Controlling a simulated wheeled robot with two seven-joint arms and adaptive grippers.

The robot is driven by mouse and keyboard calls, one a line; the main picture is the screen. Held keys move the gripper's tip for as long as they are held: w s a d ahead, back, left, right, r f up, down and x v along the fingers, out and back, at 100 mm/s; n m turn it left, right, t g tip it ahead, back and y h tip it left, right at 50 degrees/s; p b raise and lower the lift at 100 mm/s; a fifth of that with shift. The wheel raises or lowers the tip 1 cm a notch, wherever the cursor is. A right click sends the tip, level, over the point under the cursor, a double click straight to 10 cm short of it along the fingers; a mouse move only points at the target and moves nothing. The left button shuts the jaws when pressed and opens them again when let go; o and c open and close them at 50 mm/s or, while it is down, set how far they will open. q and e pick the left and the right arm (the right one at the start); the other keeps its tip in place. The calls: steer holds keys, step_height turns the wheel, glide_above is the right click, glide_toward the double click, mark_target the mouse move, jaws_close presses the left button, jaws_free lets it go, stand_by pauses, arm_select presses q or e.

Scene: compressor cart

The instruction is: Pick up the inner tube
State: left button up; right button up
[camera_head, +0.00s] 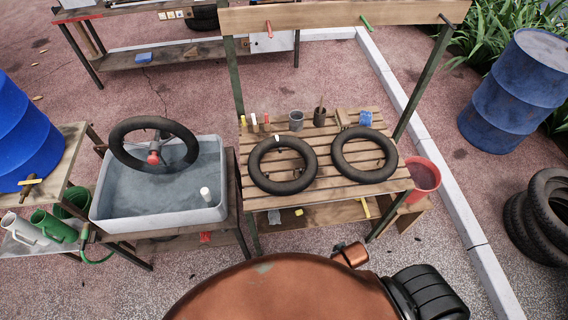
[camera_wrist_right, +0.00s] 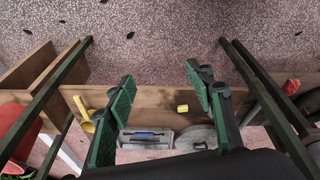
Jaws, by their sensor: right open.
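Three black inner tubes show in the head view. One inner tube (camera_head: 262,176) lies on the left of the slatted wooden bench (camera_head: 330,193), with a small white mark on its upper edge. A second inner tube (camera_head: 338,163) lies to its right. A third ring-shaped tube (camera_head: 118,152) is at the grey water tub (camera_head: 158,220), around a metal piece with a red part. My right gripper (camera_wrist_right: 160,80) shows in the right wrist view, its green-padded fingers apart with nothing between them. No gripper shows in the head view, and my left gripper is out of sight.
Cups (camera_head: 296,121), small bottles and a blue item (camera_head: 365,118) stand along the bench's back. A red bucket (camera_head: 424,176) is at its right. A copper-coloured tank (camera_head: 285,290) fills the near foreground. The wrist view shows a wooden shelf (camera_wrist_right: 230,98) with yellow items.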

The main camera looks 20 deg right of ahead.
mark_target(311, 170)
steer(key=w+d+r+n+t+h, duration=0.1)
steer(key=w+d+r+n, duration=0.15)
steer(key=r, duration=0.55)
steer(key=w+d+r+n+t+h, duration=0.1)
steer(key=w+r+n+h, duration=0.15)
steer(key=r, duration=0.55)
steer(key=w+a+r+n+t+h, duration=0.1)
steer(key=w+a+n+t, duration=0.1)
steer(key=w+n, duration=0.4)
steer(key=w+a+r+n+t, duration=0.2)
steer(key=w+n, duration=0.5)
steer(key=w+a+r+n+t+h, duration=0.1)
steer(key=w+n+t, duration=0.2)
steer(key=w+n, duration=0.3)
steer(key=shift+w+a+r+h, duration=0.25)
steer(key=shift+a+h, duration=0.1)
steer(key=shift+a, duration=0.05)
steer(key=shift+n, duration=0.6)
steer(key=x, duration=0.6)
steer(key=shift+w+a, duration=0.25)
steer(key=shift+a, duration=0.1)
steer(key=shift+b+x, duration=0.3)
steer(key=shift+x, duration=2.7)
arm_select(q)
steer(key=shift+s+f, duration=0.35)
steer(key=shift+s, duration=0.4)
arm_select(e)
steer(key=shift+a+f, duration=0.1)
